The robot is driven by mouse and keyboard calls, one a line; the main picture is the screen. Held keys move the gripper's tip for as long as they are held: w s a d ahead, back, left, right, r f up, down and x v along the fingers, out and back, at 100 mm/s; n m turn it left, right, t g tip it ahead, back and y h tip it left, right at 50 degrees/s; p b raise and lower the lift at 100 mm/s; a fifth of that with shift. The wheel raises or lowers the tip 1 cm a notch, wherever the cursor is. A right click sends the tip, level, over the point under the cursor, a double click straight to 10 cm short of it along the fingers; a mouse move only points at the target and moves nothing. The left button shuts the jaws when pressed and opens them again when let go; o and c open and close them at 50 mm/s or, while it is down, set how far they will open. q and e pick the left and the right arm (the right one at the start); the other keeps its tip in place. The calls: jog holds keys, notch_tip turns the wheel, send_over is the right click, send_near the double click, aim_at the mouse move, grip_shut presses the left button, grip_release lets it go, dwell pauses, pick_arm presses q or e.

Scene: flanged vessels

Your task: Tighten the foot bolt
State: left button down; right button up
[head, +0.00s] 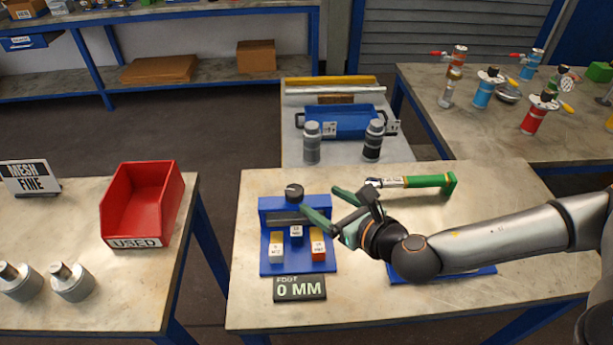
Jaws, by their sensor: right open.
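A blue fixture (266,206) stands on the middle table with a dark round knob or bolt head (294,191) on top, above a grey bar. I cannot tell for sure that this is the foot bolt. A black sign (299,288) in front reads "FOOT 0 MM". My right gripper (328,206) is open and empty, its green fingers pointing left just right of the knob, apart from it as far as I can tell. A tool with a green handle (430,182) lies behind my right gripper. My left gripper is not in view.
Several small labelled blocks, one orange (317,240), stand on the blue base. A blue plate under my right arm is mostly hidden. A red "USED" bin (141,203) is on the left table. Two grey cylinders (312,143) stand behind. The table's right front is clear.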

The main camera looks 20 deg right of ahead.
aim_at(296, 191)
jog(key=shift+g, duration=0.4)
jog(key=x, duration=1.1)
jog(key=shift+a+f, duration=0.35)
jog(key=shift+f, duration=0.05)
grip_shut()
